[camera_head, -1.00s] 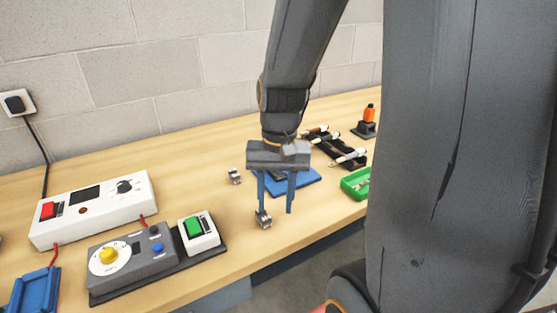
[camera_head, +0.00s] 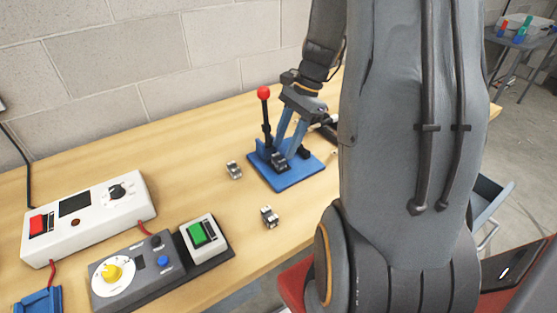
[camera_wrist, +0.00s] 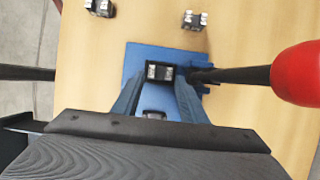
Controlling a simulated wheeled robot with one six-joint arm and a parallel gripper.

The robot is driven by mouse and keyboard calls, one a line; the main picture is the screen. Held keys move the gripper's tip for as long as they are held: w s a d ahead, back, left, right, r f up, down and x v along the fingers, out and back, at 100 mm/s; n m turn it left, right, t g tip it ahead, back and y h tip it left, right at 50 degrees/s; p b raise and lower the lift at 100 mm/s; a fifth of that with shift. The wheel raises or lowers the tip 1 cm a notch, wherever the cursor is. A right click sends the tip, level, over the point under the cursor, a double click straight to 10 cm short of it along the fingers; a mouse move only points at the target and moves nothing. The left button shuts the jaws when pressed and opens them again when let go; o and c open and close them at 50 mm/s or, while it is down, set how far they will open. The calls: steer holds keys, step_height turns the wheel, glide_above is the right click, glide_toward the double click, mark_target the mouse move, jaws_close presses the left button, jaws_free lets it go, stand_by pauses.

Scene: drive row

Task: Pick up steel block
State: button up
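A steel block (camera_head: 279,160) sits at the blue base plate (camera_head: 293,182) of a fixture with a red-knobbed lever. My gripper (camera_head: 284,154) points down at it, with its blue fingers on either side. In the wrist view the same block (camera_wrist: 158,72) shows between the fingertips (camera_wrist: 160,80); I cannot tell whether they press on it. Two more steel blocks lie loose on the bench: one left of the plate (camera_head: 234,169) and one nearer the front edge (camera_head: 269,216). The far side of the held-over block is hidden by the fingers.
The lever's red knob (camera_head: 263,93) stands upright close to the left of my gripper. A white box (camera_head: 90,217) and a grey panel (camera_head: 135,268) with a green-button box (camera_head: 203,232) stand at the left.

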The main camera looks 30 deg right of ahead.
mark_target(279, 162)
steer(key=shift+p+x, duration=0.3)
steer(key=shift+x, duration=1.3)
steer(key=c, duration=0.9)
steer(key=shift+w+r, duration=0.1)
steer(key=shift+r, duration=0.05)
